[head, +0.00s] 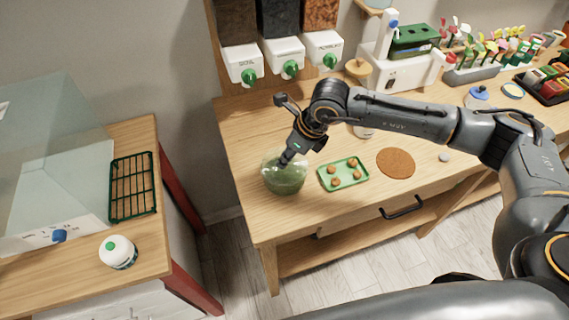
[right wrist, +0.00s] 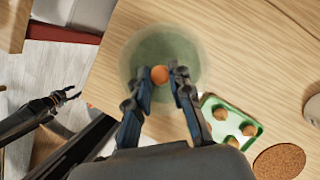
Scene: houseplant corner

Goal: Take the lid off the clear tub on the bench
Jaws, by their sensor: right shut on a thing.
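The clear tub (head: 285,181) stands near the left front corner of the bench and looks green inside. Its lid is see-through, with a small orange knob (right wrist: 159,74) in the middle in the right wrist view. My right gripper (head: 288,158) reaches down to the tub from above. In the right wrist view its fingers (right wrist: 162,76) are shut on the knob, one on each side. The lid's edge is faint, so I cannot tell whether it rests on the rim. My left gripper (right wrist: 72,94) shows small at the left of the right wrist view, with its fingers apart.
A green tray (head: 344,174) with several small brown balls lies right beside the tub, then a cork mat (head: 395,163). Dispensers with green knobs (head: 290,67) hang behind. A side table at left holds a green rack (head: 133,187) and a white jar (head: 118,252).

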